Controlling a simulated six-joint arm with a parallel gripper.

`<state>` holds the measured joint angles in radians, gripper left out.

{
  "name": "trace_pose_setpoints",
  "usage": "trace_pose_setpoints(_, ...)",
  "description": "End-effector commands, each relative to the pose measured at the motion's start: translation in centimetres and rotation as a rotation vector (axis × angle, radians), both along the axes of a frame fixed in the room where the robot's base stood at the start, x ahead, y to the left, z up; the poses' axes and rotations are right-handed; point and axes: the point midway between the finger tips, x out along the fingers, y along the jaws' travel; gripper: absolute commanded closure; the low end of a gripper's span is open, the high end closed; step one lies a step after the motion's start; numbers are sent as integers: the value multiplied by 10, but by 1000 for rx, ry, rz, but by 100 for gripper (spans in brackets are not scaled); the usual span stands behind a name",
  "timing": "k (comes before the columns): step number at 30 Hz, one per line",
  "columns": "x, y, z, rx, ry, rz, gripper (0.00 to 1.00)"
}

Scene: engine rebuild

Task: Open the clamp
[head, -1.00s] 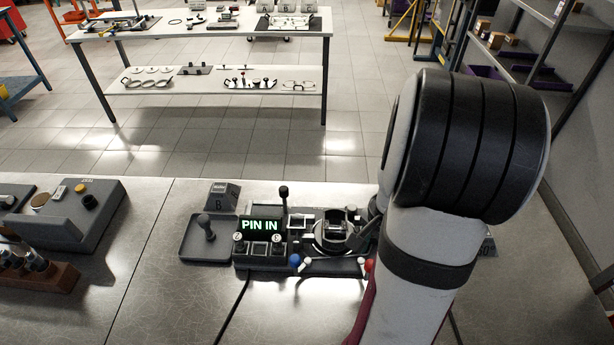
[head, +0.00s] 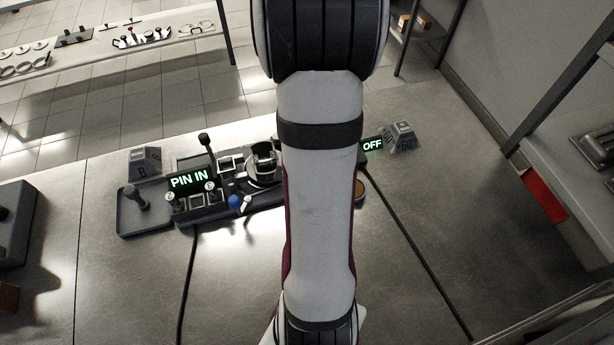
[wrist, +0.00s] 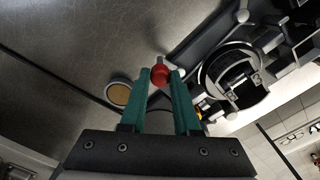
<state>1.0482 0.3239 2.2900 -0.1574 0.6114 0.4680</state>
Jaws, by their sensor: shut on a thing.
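In the wrist view, my gripper (wrist: 162,71) has its two teal fingers shut on a red ball knob (wrist: 160,77) at the end of a short metal lever. The knob sits between the fingertips. The round clamp fixture (wrist: 234,76), with a ring and a dark part inside it, lies to the right of the fingers. The fixture also shows in the head view (head: 263,167), partly behind my arm. A blue ball knob (head: 235,202) stands at its front left. My arm hides the red knob and my gripper in the head view.
A "PIN IN" display (head: 189,181) and a black-knobbed lever (head: 206,142) stand left of the fixture. Further left are a tray (head: 124,222) and block B (head: 144,162). An "OFF" display (head: 372,144) and another block (head: 403,137) are at right. Cables cross the bench front.

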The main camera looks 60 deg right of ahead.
Motion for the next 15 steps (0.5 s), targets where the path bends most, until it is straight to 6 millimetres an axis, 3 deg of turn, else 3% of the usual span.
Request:
trace_pose_setpoints(7, -1, -2, 0, 1, 0, 47, 100)
trace_pose_setpoints(15, -4, -9, 0, 0, 0, 216, 100)
